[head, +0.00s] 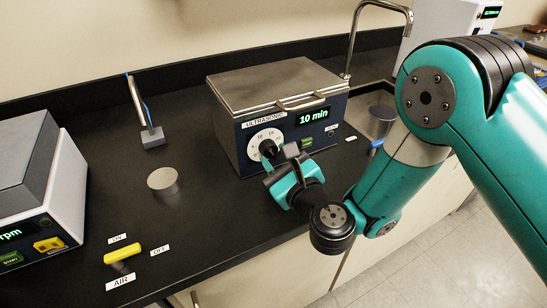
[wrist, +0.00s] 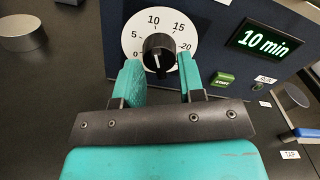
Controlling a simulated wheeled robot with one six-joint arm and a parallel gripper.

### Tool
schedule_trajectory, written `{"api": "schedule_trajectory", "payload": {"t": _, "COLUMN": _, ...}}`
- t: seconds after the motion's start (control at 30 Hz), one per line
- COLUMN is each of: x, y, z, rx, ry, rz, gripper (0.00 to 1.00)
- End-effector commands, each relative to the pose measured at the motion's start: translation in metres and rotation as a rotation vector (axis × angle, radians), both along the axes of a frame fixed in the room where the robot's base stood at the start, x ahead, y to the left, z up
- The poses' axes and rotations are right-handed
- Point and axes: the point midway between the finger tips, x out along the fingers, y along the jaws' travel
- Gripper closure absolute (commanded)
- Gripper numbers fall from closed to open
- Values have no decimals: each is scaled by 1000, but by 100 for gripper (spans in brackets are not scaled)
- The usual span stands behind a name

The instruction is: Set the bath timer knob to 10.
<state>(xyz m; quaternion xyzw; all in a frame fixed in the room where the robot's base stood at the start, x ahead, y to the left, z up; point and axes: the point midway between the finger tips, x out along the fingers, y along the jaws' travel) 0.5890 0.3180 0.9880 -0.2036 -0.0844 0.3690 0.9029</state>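The ultrasonic bath (head: 228,108) is a dark blue box with a steel lid. Its black timer knob (wrist: 158,52) sits on a white dial (wrist: 130,38) marked 0 to 20. The knob's white line looks nearly upright, in line with the 10 mark. The green display (wrist: 263,43) reads "10 min", and so it does in the head view (head: 314,116). My gripper (wrist: 160,70) is at the knob, with its teal fingers apart, one on each side. I see gaps beside the knob. In the head view my gripper (head: 277,160) partly hides the dial.
A green START button (wrist: 222,79) is right of the dial. A steel cylinder (head: 163,181) and a yellow-handled valve (head: 122,254) are on the black counter to the left. A grey instrument (head: 40,190) stands at far left, and a sink (head: 378,115) is at right.

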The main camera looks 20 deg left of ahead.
Motion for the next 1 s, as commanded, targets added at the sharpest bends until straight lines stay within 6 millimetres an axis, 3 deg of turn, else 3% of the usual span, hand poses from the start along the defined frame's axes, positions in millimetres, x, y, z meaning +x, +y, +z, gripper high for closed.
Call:
{"api": "schedule_trajectory", "payload": {"t": 0.07, "x": -3, "y": -3, "z": -7, "rx": 1, "ry": -1, "rz": 0, "gripper": 64}}
{"api": "schedule_trajectory", "payload": {"t": 1.0, "x": -53, "y": -52, "z": -4, "rx": -1, "ry": -1, "rz": 0, "gripper": 64}}
